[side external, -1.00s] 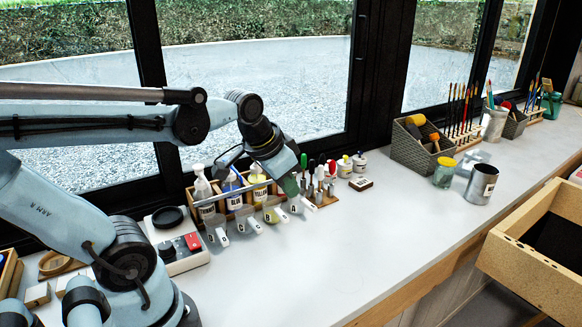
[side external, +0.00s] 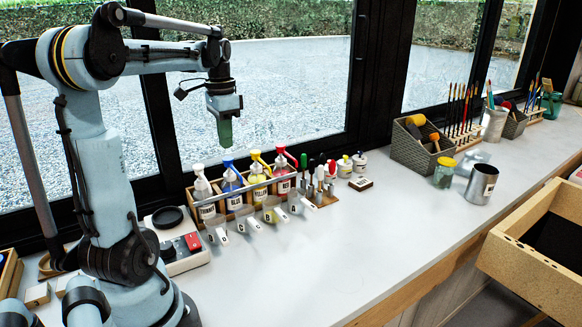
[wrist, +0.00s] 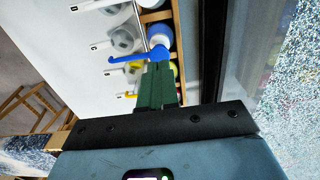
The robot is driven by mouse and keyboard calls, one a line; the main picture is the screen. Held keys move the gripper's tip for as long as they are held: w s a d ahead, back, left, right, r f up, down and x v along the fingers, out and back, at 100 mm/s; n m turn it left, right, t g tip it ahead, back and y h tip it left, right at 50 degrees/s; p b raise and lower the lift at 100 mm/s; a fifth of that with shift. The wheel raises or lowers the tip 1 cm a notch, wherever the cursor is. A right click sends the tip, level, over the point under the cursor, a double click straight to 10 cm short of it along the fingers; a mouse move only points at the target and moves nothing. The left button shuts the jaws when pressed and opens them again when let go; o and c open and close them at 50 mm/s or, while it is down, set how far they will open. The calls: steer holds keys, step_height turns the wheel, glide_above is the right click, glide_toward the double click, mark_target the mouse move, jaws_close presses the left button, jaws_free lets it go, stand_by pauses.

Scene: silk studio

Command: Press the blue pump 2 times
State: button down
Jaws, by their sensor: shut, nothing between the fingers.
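The blue pump (side external: 228,163) tops a bottle with a blue-and-white body (side external: 232,190) in a wooden rack (side external: 250,205) by the window. White, yellow and red pump bottles stand in the same rack. My gripper (side external: 225,145) points down above the blue pump, its green fingers shut and empty. The side view shows the finger tips just above the pump head; whether they touch cannot be told. In the wrist view the blue pump (wrist: 156,54) shows beyond the tips of my green fingers (wrist: 157,68), its nozzle pointing left.
Small tools and capped jars (side external: 343,166) stand to the right.

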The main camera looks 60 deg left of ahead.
mark_target(228, 159)
steer(key=shift+f, duration=0.25)
steer(key=shift+f, duration=0.3)
steer(key=shift+f, duration=1.45)
steer(key=shift+r, duration=0.95)
steer(key=shift+f, duration=1)
steer(key=shift+r, duration=0.1)
stand_by(0.5)
steer(key=shift+r, duration=0.9)
